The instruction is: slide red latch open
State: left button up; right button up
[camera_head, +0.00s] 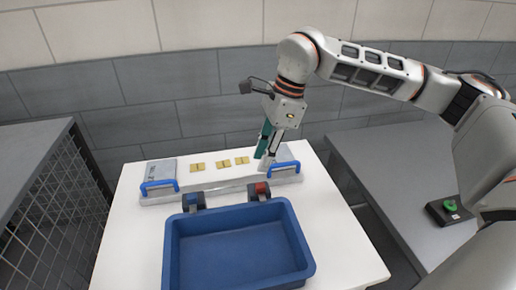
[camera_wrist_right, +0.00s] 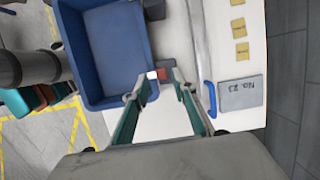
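The red latch (camera_head: 261,189) is a small block with a dark base on the front edge of the white table fixture, just behind the blue bin. My right gripper (camera_head: 265,163) hangs over the fixture, just behind and above the red latch. In the right wrist view, its two green-sided fingers (camera_wrist_right: 164,78) are apart with nothing held between them. The red latch (camera_wrist_right: 163,74) shows beyond the gap between the fingertips, partly hidden. I cannot tell whether a fingertip touches it. My left gripper is not in view.
A blue latch (camera_head: 193,201) stands left of the red one. The blue bin (camera_head: 238,284) is empty in front. Blue handles (camera_head: 160,187) and (camera_head: 284,167) flank the fixture, with yellow tags (camera_head: 223,164) behind. A green button box (camera_head: 449,208) sits on the grey counter at right.

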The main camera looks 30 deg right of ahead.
aim_at(261, 185)
jog(key=f+b, duration=0.1)
jog(key=f, duration=0.1)
jog(key=f+b, duration=0.1)
jog(key=shift+s+f+b, duration=0.2)
jog(key=shift+f+b, duration=0.15)
jog(key=shift+b, duration=0.05)
notch_tip(261, 185, down, 4)
jog(key=shift+f+b, duration=0.1)
jog(key=shift+b, duration=1.05)
jog(key=shift+w+f, duration=0.1)
jog(key=shift+f, duration=0.25)
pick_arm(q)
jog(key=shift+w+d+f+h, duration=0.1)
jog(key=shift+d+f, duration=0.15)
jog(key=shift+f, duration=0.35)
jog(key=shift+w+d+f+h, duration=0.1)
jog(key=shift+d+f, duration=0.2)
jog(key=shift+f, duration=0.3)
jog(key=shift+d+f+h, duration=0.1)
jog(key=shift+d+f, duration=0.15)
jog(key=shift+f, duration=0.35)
pick_arm(e)
jog(key=c, duration=0.7)
